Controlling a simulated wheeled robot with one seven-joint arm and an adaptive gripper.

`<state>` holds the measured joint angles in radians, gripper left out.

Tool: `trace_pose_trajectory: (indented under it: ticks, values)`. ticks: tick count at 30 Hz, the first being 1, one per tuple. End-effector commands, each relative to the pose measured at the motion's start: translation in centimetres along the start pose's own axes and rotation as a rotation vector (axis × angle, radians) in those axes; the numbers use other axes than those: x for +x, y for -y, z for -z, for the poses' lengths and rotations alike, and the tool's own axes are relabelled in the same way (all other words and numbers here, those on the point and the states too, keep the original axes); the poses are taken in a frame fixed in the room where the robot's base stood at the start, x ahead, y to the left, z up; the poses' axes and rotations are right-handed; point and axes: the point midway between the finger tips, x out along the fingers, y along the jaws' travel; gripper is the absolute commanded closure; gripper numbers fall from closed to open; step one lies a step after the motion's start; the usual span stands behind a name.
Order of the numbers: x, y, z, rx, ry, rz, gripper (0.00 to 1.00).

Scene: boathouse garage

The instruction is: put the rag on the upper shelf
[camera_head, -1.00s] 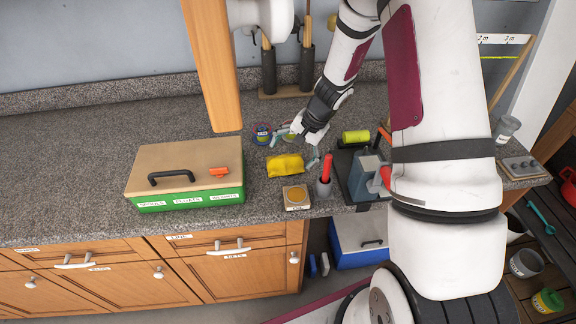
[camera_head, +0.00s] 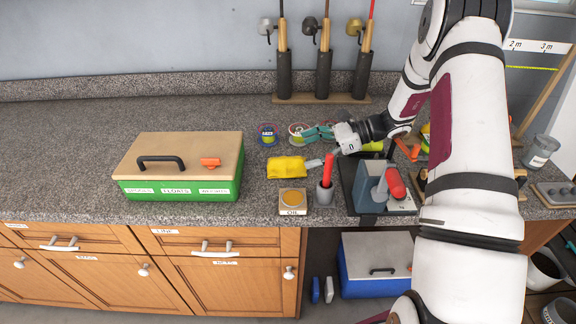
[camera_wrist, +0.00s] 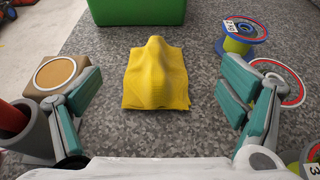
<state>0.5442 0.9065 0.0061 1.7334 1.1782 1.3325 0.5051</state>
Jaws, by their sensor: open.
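The rag (camera_head: 290,167) is a crumpled yellow cloth on the grey speckled counter, just right of the green box. In the wrist view the rag (camera_wrist: 156,76) lies ahead of my gripper, centred between the fingers and peaked in the middle. My gripper (camera_head: 322,147) is low over the counter, to the right of the rag, pointing left toward it. The wrist view shows my gripper (camera_wrist: 160,112) open and empty, its teal-padded fingers wide apart and not touching the rag. No upper shelf can be made out in these views.
A green tackle box (camera_head: 180,170) with a wooden lid stands left of the rag. A wooden block marked OIL (camera_head: 293,202) and a grey cup (camera_head: 324,193) with a red handle stand in front. Line spools (camera_head: 267,136) lie behind. The counter at far left is clear.

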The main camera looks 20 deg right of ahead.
Motion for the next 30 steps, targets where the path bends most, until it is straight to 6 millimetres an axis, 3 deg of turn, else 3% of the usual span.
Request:
trace_pose_trajectory:
  ticks: [3,14,22,30]
  values:
    - [1.9,-0.1,0.0,-0.001,0.000,-0.003,0.10]
    - [4.3,-0.4,0.2,0.000,0.000,-0.002,0.10]
    - [7.9,-0.8,0.5,-0.001,0.000,-0.003,0.10]
    - [8.3,-0.6,0.6,-0.002,-0.001,0.000,0.10]
